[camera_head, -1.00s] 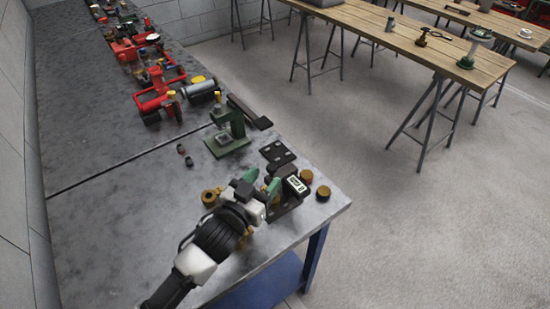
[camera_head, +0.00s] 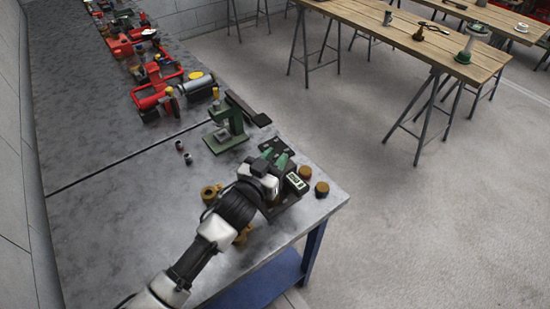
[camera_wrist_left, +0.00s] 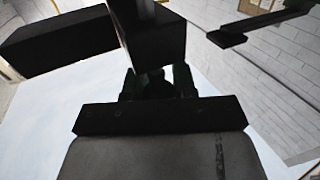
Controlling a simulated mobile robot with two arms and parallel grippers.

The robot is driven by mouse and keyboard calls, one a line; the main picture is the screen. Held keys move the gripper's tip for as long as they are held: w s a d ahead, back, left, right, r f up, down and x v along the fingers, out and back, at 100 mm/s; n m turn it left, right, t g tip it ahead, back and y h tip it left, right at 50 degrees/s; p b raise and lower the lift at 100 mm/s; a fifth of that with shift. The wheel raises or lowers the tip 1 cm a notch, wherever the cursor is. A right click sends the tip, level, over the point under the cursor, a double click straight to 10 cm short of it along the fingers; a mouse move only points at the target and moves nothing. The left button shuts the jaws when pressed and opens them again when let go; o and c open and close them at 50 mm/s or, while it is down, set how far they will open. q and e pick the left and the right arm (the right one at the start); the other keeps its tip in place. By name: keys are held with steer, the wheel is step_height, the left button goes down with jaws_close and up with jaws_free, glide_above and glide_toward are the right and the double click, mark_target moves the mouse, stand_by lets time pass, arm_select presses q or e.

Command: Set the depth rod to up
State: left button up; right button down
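A dark device with a small light display (camera_head: 296,182) stands near the front right corner of the metal bench. My left gripper (camera_head: 274,157) is at this device, just left of and beyond the display, with its green fingers a little apart. In the left wrist view a black block (camera_wrist_left: 155,38) with a short upright piece above it is close in front of the gripper. Dark finger parts show below it, and I cannot tell whether they touch or hold anything. I cannot make out the depth rod for certain. My right gripper is not in view.
Brass caps (camera_head: 321,188) stand right of the device, and brass fittings (camera_head: 211,193) lie left of it. A green press (camera_head: 226,130) and a dark plate (camera_head: 280,150) are beyond. Red equipment (camera_head: 160,85) lines the far bench.

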arm_select(q)
jaws_close()
step_height(320, 180, up, 4)
steer(key=p, duration=0.4)
steer(key=shift+r, duration=0.2)
steer(key=shift+w, duration=0.1)
steer(key=shift+o, duration=2.2)
jaws_free()
steer(key=o, duration=0.3)
steer(key=shift+f, duration=0.1)
